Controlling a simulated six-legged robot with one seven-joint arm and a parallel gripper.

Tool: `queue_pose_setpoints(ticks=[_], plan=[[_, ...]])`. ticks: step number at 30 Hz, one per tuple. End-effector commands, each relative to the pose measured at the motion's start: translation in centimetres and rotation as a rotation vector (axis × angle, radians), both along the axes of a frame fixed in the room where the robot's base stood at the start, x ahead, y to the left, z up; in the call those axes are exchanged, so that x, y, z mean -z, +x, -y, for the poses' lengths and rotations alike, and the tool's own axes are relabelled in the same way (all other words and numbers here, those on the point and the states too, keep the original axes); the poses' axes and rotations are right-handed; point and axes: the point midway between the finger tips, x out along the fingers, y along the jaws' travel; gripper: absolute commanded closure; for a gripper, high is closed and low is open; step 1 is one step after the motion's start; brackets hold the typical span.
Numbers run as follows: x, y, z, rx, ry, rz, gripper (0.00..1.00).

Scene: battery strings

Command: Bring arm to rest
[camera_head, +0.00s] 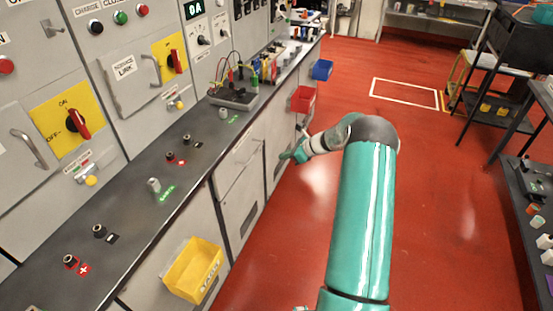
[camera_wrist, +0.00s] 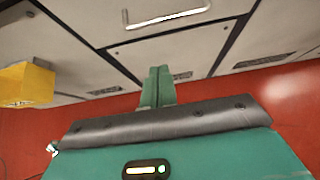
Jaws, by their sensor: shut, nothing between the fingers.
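My teal arm reaches forward over the red floor in the head view and bends left at its elbow toward the cabinet fronts. My gripper (camera_head: 285,156) is at its far end, in front of the lower cabinets and below the counter's edge. In the wrist view my gripper (camera_wrist: 158,72) shows two green fingers close together, with nothing held between them. The fingers point at the grey cabinet fronts; I cannot tell the exact gap to them.
The dark counter (camera_head: 130,225) runs along the left, with terminals on top. A yellow bin (camera_head: 193,270), a red bin (camera_head: 303,99) and a blue bin (camera_head: 321,69) hang on its front. Shelves (camera_head: 520,190) stand at the right. The red floor (camera_head: 430,200) between is clear.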

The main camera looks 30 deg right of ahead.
Motion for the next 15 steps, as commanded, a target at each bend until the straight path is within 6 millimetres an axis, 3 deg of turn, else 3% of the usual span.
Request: queue_pose_setpoints(ticks=[10, 15], plan=[[-0.8, -1.0, 0.7, -0.001, -0.001, -0.001, 1.0], [-3.1, -0.9, -1.0, -0.071, -0.062, 0.014, 1.0]])
